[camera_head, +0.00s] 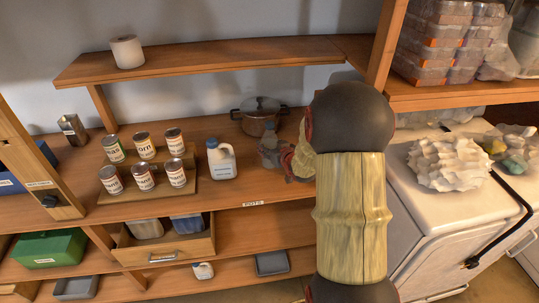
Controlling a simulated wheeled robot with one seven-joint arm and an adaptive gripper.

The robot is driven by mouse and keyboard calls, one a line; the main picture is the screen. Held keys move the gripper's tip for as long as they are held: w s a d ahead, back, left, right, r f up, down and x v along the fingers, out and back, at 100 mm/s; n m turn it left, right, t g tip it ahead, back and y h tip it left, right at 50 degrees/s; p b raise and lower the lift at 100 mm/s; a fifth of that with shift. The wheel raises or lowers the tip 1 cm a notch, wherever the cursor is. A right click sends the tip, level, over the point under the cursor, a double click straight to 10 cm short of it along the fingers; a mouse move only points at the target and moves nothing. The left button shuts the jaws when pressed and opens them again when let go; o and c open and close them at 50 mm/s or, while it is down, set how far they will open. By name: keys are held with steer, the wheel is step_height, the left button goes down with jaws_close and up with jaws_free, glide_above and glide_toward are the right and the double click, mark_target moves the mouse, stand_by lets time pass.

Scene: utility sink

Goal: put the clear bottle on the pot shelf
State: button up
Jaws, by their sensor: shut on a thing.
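The clear bottle (268,146) is a small see-through bottle, upright in front of the pot and at the left end of my gripper (284,160). My gripper is shut on the bottle; its fingers are small here and partly hidden by my arm. I cannot tell whether the bottle's base touches the board. The pot shelf (246,185) is the wooden board with a "POTS" label on its front edge. A lidded grey pot (261,121) stands on it behind the bottle.
A white jug (221,160) stands left of the bottle. Several labelled cans (143,178) stand on a small stepped rack further left. An upper shelf (200,64) holds a paper roll (127,51). A wooden post (387,40) rises at right. The board's front is clear between jug and arm.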

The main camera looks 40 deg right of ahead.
steer(key=shift+w+d+f, duration=0.35)
steer(key=shift+w+f, duration=0.1)
steer(key=shift+f, duration=0.1)
steer(key=shift+w+d+f+b, duration=0.1)
steer(key=shift+f+b, duration=0.5)
steer(key=shift+f, duration=1.1)
steer(key=shift+f, duration=0.15)
steer(key=o, duration=1.6)
steer(key=shift+o, duration=0.2)
